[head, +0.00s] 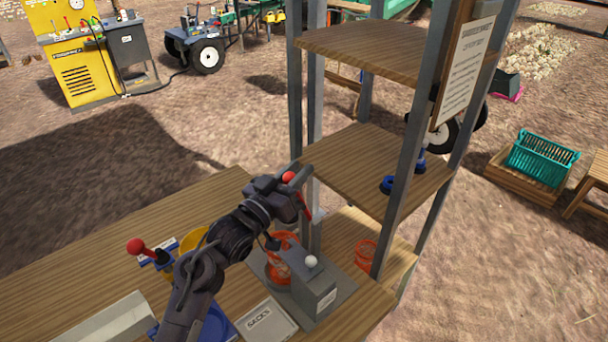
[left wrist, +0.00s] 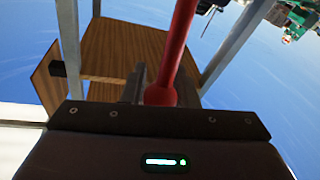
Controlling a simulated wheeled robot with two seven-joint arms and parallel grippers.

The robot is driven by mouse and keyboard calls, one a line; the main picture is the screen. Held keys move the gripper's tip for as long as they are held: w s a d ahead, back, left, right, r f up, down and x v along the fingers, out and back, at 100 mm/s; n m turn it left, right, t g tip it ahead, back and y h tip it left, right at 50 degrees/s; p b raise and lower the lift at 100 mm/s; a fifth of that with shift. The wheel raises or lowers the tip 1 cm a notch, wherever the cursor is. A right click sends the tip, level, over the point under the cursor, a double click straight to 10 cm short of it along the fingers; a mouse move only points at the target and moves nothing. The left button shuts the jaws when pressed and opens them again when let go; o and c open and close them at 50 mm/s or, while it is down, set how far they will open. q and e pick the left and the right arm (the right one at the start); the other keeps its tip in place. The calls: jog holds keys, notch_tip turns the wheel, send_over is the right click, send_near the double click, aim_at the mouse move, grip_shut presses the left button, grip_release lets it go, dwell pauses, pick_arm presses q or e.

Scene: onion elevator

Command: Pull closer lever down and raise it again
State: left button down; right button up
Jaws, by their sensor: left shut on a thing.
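A lever with a red knob and red shaft (head: 303,205) stands at the shelf's near post. My left gripper (head: 292,185) reaches it from the left and is shut on it. A second red-knobbed lever (head: 136,246) stands free, tilted, at the left on the table. My right gripper is not in view.
A grey box with a white knob (head: 318,290) stands at the table's front right, beside orange-red round parts (head: 283,262). The wooden shelf tower (head: 365,165) rises behind the gripper. The wooden table (head: 80,265) is mostly bare at left.

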pick_arm(q)
jog(key=s+a+f+n+t+h+b, duration=0.1)
jog(key=s+a+f+t+b, duration=0.2)
jog(key=b, duration=0.6)
jog(key=shift+s+a+f+n+t+h, duration=0.2)
jog(key=shift+s+a+n+t+h, duration=0.2)
jog(key=shift+s+a+t, duration=0.6)
jog(key=c, duration=1.1)
grip_release()
jog(key=shift+c, duration=0.2)
notch_tip(320, 180, up, 20)
jog(key=b, duration=0.1)
